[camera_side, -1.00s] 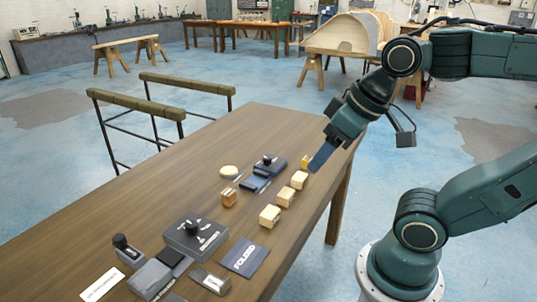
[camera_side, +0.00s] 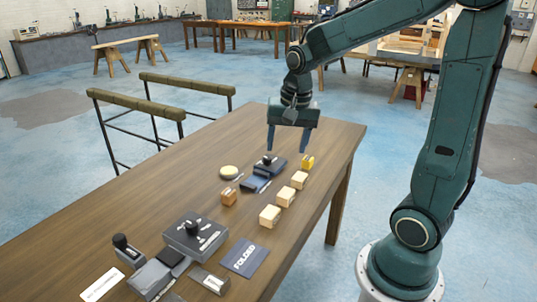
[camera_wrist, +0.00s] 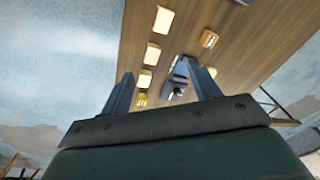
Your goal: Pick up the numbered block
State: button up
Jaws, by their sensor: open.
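Three pale wooden blocks stand in a row near the table's right edge, the nearest (camera_side: 270,216) being the largest in the side view. A browner block (camera_side: 229,197) with a dark mark on its face lies left of the row. It also shows in the wrist view (camera_wrist: 209,38). I cannot read a number on any block. My gripper (camera_side: 288,147) points down, open and empty, above the far end of the table, beyond the blocks. In the wrist view its two fingers (camera_wrist: 160,72) are spread wide, with nothing held between them.
A small yellow piece (camera_side: 308,162) stands beyond the row. A dark device with a knob (camera_side: 270,165) lies below my gripper. A round pale disc (camera_side: 229,172) is left of it. A larger grey knob box (camera_side: 194,238) and a dark folder (camera_side: 244,258) lie nearer.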

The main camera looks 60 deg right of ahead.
jog(key=w+d+f+m+g, duration=0.2)
jog(key=w+d+f+m, duration=0.1)
jog(key=d+f+m, duration=0.3)
notch_tip(320, 180, down, 3)
jog(key=shift+w+d+f+y, duration=0.1)
jog(key=shift+w+d+y, duration=0.25)
jog(key=shift+d, duration=0.65)
jog(key=shift+f, duration=0.1)
send_over(286, 192)
jog(key=f, duration=0.8)
jog(key=shift+s+a, duration=0.1)
jog(key=shift+a, duration=0.2)
jog(key=shift+f, duration=0.2)
jog(key=shift+f, duration=0.1)
jog(key=shift+d+f, duration=0.2)
jog(key=shift+f, duration=2.3)
jog(key=c, duration=1.1)
